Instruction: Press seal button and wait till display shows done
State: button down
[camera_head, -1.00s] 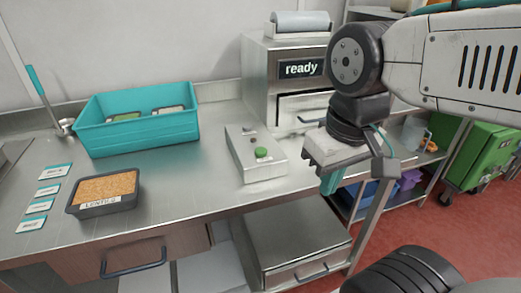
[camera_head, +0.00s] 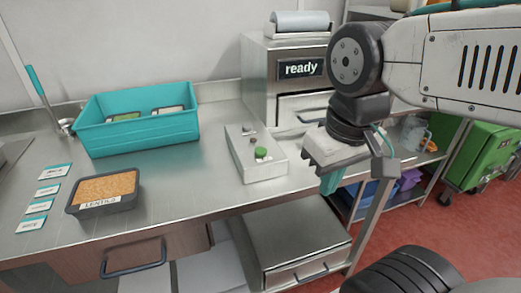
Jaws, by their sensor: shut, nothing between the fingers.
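The steel sealing machine (camera_head: 259,90) stands at the back of the counter. Its dark display (camera_head: 301,68) reads "ready". In front of it is a grey control box (camera_head: 268,171) with a green button (camera_head: 261,152) and a small dark knob behind it. My gripper (camera_head: 329,183) hangs to the right of the control box, near the counter's right edge, apart from the button. It is shut and empty, with its teal fingers pointing down.
A teal bin (camera_head: 137,137) holding sealed packs stands at the back left. A black tray labelled "LENTILS" (camera_head: 105,205) and several label cards (camera_head: 47,189) lie at the left. A drawer unit (camera_head: 297,238) stands below. Counter between tray and control box is clear.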

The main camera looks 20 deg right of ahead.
aim_at(259, 151)
jog(key=z, duration=2.15)
jog(key=k, duration=1.1)
jog(key=u, duration=1.95)
jog(key=i, duration=0.5)
jog(key=z, duration=0.1)
